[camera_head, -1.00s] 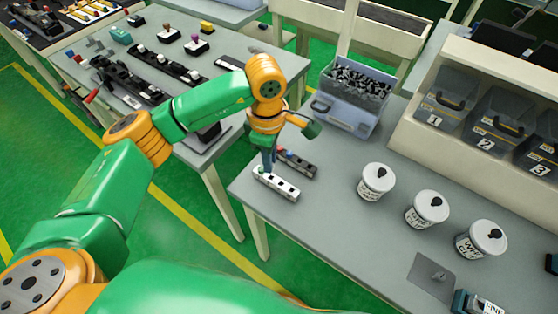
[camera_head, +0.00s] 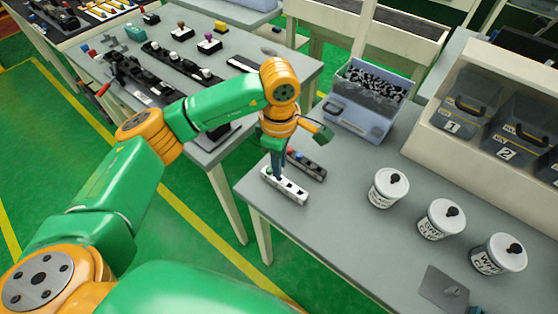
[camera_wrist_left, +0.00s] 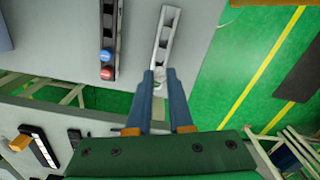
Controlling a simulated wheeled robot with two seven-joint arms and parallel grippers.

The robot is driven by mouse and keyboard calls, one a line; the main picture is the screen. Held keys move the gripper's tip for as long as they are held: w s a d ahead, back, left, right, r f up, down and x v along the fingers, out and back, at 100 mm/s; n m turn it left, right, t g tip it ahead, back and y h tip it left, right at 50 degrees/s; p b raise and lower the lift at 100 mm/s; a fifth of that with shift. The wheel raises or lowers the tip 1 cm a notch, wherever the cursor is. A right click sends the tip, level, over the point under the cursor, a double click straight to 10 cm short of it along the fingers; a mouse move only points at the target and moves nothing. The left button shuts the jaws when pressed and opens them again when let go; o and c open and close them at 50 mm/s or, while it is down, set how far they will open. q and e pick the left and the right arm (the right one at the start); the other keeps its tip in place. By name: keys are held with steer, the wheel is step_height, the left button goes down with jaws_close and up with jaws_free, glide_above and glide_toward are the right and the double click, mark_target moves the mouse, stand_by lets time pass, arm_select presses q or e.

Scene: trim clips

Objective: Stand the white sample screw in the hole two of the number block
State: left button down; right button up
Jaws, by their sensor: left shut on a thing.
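The white number block (camera_head: 291,189) lies near the left edge of the table; it also shows in the left wrist view (camera_wrist_left: 166,35), with dark holes along its top. My left gripper (camera_head: 277,172) points down at the left end of this block. In the left wrist view its fingertips (camera_wrist_left: 160,76) are close together on a small pale thing (camera_wrist_left: 160,73), apparently the white sample screw, at the block's near end. The fingers hide most of it. I cannot tell whether it is in a hole or above one, nor read the block's numbers. My right gripper is not in view.
A dark block (camera_head: 308,166) with a blue and a red piece lies close beside the white block. White lidded jars (camera_head: 388,188), a bin of dark parts (camera_head: 366,100) and numbered bins (camera_head: 465,112) stand to the right. The table between blocks and jars is clear.

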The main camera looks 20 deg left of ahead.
arm_select(q)
steer(key=shift+f+b, duration=1.25)
steer(key=shift+f, duration=0.1)
steer(key=shift+f, duration=0.15)
steer(key=c, duration=0.7)
jaws_free()
steer(key=shift+c, duration=0.2)
steer(key=shift+w+r+b, duration=0.1)
steer(key=shift+r+b, duration=0.2)
step_height(320, 180, up, 6)
steer(key=shift+r+b, duration=0.25)
steer(key=shift+b, duration=0.45)
